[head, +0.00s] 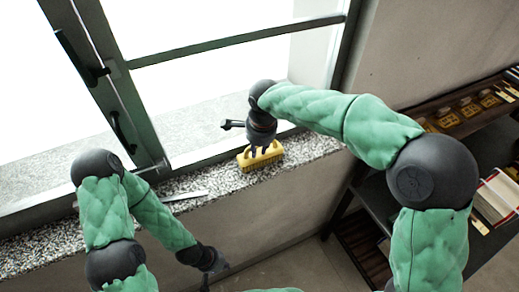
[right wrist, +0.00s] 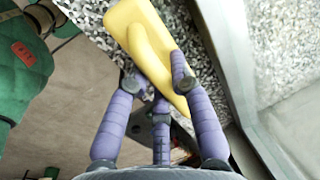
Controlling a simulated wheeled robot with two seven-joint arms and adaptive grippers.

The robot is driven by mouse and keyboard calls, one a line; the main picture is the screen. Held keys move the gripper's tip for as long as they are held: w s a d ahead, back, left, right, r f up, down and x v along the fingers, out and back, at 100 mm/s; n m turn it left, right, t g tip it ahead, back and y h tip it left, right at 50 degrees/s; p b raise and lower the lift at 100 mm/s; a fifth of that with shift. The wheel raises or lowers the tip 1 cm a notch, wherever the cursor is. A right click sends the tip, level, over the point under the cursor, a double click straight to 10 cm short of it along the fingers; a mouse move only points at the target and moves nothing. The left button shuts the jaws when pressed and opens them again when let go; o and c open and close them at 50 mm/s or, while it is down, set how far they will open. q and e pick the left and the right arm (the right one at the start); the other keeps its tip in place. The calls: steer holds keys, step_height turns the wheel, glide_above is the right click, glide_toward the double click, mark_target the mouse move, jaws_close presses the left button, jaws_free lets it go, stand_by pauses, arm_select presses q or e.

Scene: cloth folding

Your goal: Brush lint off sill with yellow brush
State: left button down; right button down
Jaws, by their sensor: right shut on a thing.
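The yellow brush (head: 261,156) rests on or just above the speckled granite sill (head: 225,187) below the window, bristles down. My right gripper (head: 260,147) is over the brush and shut on its top. In the right wrist view, my purple-grey fingers (right wrist: 158,84) hold the yellow body of the brush (right wrist: 133,30) from its sides, with the sill (right wrist: 205,85) beneath. My left gripper (head: 209,270) hangs low in front of the wall below the sill, empty; its finger opening is too small to read. No lint can be made out on the sill.
A thin flat grey object (head: 185,196) lies on the sill left of the brush. The dark window frame (head: 150,150) with handles rises behind the sill. A dark shelf (head: 465,110) with books (head: 497,197) stands at the right. The sill right of the brush is clear.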

steer(key=shift+w+a+f+p, duration=0.1)
steer(key=shift+w+a+p, duration=0.2)
steer(key=shift+w, duration=0.5)
steer(key=shift+w+a+p, duration=0.15)
steer(key=shift+w+a, duration=0.15)
steer(key=shift+w, duration=0.5)
steer(key=shift+a, duration=0.1)
steer(key=shift+s+a+f, duration=0.1)
steer(key=shift+s+a, duration=0.1)
steer(key=shift+a, duration=0.25)
steer(key=shift+s+a+f, duration=0.1)
steer(key=shift+s+a, duration=0.1)
steer(key=shift+a, duration=0.25)
steer(key=shift+s+d+f+b, duration=0.1)
steer(key=shift+s+d+b, duration=0.1)
steer(key=shift+s+b, duration=0.5)
steer(key=shift+s+d+b, duration=0.35)
steer(key=shift+s+b, duration=0.1)
steer(key=shift+s, duration=0.45)
steer(key=shift+s+d+b, duration=0.35)
steer(key=shift+s+b, duration=0.05)
steer(key=shift+s, duration=0.45)
steer(key=shift+s+d+r+b, duration=0.2)
steer(key=shift+s+d+b, duration=0.05)
steer(key=shift+s, duration=0.35)
steer(key=shift+s+d+r+b, duration=0.15)
steer(key=shift+s+d+b, duration=0.05)
steer(key=shift+s, duration=0.4)
steer(key=shift+r, duration=0.15)
